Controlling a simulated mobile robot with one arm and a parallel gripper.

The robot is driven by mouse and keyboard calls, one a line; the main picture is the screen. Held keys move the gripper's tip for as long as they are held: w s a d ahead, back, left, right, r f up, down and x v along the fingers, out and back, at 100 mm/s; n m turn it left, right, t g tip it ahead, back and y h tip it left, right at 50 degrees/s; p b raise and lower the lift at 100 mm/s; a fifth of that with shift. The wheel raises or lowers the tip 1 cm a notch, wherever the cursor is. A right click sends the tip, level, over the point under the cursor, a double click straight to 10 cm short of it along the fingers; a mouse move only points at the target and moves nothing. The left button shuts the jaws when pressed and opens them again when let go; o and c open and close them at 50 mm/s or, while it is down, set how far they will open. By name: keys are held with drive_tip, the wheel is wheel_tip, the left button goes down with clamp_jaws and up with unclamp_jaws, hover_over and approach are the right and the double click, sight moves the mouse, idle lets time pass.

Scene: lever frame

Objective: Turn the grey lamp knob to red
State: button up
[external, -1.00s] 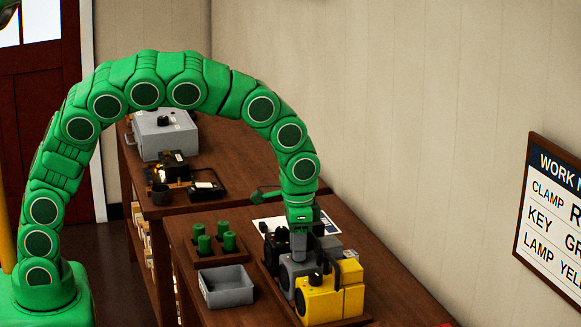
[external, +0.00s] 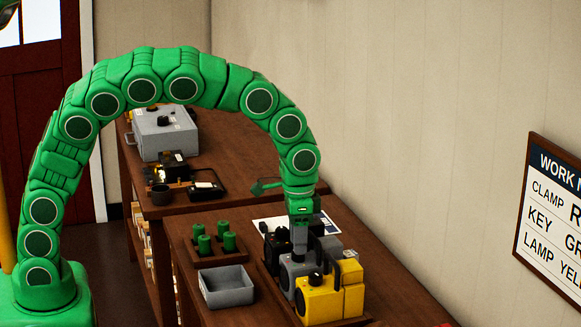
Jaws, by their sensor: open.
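The grey lamp (external: 288,277) stands in a row on the near bench, between a black unit and a yellow one. Its round front faces left. My gripper (external: 300,250) points straight down over the top of the grey lamp. Its jaws are open, though the small gap is hard to make out here. The grey knob and any red mark are hidden behind the fingers or too small to see. I cannot tell whether the fingers touch the knob.
The yellow unit (external: 318,302) with a black knob stands close in front, and the black unit (external: 272,241) close behind. A grey tray (external: 226,288) and a rack of green cylinders (external: 215,262) are to the left. A wall sign (external: 556,215) hangs at right, partly cut off.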

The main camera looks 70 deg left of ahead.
wheel_tip(320, 180, up, 6)
drive_tip(key=shift+f, duration=0.1)
idle(0.4)
drive_tip(key=shift+s+a, duration=0.2)
drive_tip(key=s+a+r+n, duration=0.1)
drive_tip(key=s+a+r, duration=0.3)
drive_tip(key=s, duration=0.5)
drive_tip(key=s+a+r+n, duration=0.1)
drive_tip(key=s+a, duration=0.5)
drive_tip(key=s, duration=0.3)
drive_tip(key=s+a+f+g, duration=0.1)
drive_tip(key=s, duration=1.1)
drive_tip(key=s+a+f, duration=0.2)
drive_tip(key=s, duration=1)
drive_tip(key=shift+s+a+g, duration=0.15)
drive_tip(key=shift+s+g, duration=0.1)
drive_tip(key=shift+g, duration=0.15)
